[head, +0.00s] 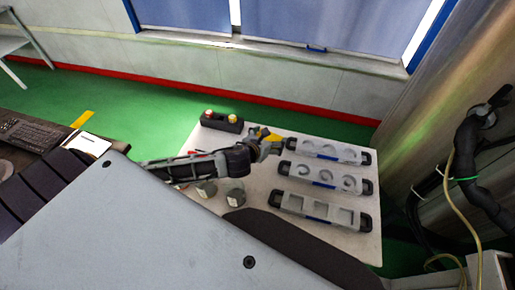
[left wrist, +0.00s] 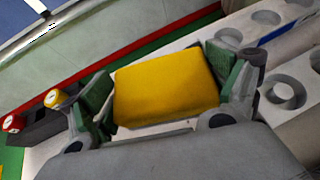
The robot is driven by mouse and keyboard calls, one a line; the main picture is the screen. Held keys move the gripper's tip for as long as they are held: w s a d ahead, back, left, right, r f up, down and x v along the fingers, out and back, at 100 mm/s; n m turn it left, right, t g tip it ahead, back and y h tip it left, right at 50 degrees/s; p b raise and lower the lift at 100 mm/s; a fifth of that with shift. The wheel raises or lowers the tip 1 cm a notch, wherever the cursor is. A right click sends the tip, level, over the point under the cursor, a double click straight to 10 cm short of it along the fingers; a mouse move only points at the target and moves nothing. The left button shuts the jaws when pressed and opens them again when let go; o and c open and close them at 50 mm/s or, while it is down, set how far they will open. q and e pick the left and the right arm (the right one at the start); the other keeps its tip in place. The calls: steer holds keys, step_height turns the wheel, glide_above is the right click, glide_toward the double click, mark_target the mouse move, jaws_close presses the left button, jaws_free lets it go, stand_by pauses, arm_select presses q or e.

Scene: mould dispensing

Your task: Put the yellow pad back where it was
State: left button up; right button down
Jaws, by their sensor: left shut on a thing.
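The yellow pad (left wrist: 167,88) fills the middle of the left wrist view, between the green-lined fingers of my left gripper (left wrist: 165,92). The gripper is shut on it. In the head view only a small part of the yellow pad (head: 275,137) shows past my left gripper (head: 268,146), above the white table (head: 262,190). The gripper is just left of the far mould (head: 325,151), which has round recesses. Whether the pad touches the table is hidden. My right gripper is not in view.
Two more grey moulds, the middle one (head: 322,178) and the near one (head: 318,209), lie on the table's right side. A dark holder (head: 222,124) with a red and a yellow-topped item stands at the back left. Two grey round containers (head: 235,196) stand near my left arm.

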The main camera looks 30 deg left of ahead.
arm_select(q)
steer(key=shift+w+a+r, duration=0.2)
steer(key=shift+a+r, duration=0.15)
steer(key=shift+r, duration=0.05)
steer(key=w+a+r+m+h+p, duration=0.1)
steer(key=w+a+r+h+p, duration=0.1)
steer(key=a, duration=0.7)
steer(key=shift+w+a+m+p, duration=0.25)
steer(key=shift+w+m+p, duration=0.15)
steer(key=shift+w+p, duration=0.2)
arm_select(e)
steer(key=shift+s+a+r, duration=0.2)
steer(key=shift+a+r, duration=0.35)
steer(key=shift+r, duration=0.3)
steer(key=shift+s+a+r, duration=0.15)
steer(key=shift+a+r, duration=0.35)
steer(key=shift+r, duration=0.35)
